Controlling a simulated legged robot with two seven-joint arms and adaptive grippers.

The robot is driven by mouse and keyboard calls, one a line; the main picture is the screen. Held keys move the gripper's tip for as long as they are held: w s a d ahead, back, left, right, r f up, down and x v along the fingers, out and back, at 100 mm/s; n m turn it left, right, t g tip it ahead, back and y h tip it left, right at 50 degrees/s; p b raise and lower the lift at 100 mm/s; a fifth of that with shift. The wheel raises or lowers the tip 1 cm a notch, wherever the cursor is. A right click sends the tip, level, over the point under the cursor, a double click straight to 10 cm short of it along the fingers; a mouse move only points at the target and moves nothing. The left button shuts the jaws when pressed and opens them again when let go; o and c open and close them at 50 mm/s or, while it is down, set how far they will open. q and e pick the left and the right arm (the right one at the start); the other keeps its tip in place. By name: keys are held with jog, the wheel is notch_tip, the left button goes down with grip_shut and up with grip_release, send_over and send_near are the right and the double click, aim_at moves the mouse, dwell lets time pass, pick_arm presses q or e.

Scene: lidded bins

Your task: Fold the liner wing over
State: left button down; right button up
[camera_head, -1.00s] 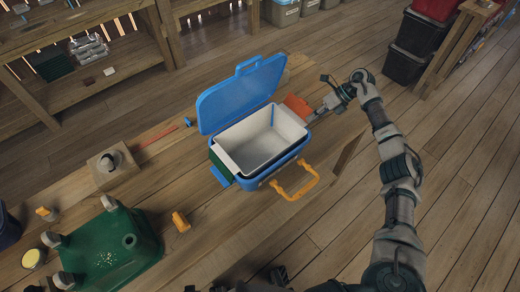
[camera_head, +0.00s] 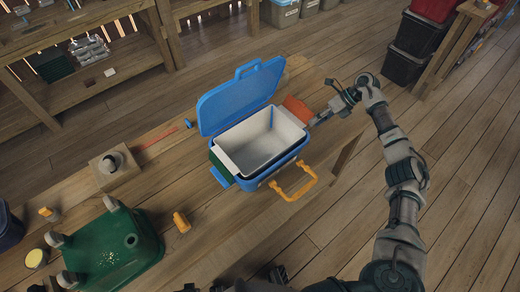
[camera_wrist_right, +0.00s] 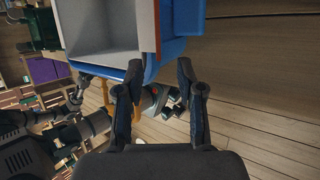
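A blue bin (camera_head: 262,179) stands on the wooden table with its blue lid (camera_head: 241,95) tipped open at the back. A pale liner (camera_head: 232,150) sits inside; the bin also shows in the right wrist view (camera_wrist_right: 181,18). An orange-red wing (camera_head: 297,108) sticks out at the liner's right side, and a green wing (camera_head: 223,160) shows at its left. My right gripper (camera_head: 318,117) is just right of the orange-red wing. In the right wrist view its fingers (camera_wrist_right: 160,70) are apart, with the wing's thin edge (camera_wrist_right: 157,25) beyond the gap. Dark parts at the bottom of the head view may be my left gripper.
An orange handle (camera_head: 295,190) juts from the bin's front. An upturned green tub (camera_head: 120,245), an orange piece (camera_head: 181,222) and a wooden block (camera_head: 115,170) lie to the left. The table's right edge is near the gripper. Shelves stand behind.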

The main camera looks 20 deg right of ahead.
jog(key=r+p, duration=0.1)
jog(key=s+d+r+p, duration=0.1)
jog(key=r, duration=0.1)
jog(key=s+r+p, duration=0.1)
jog(key=r, duration=0.1)
jog(key=shift+d+p, duration=0.25)
jog(key=shift+p, duration=0.05)
jog(key=shift+f, duration=0.15)
jog(key=shift+c, duration=0.2)
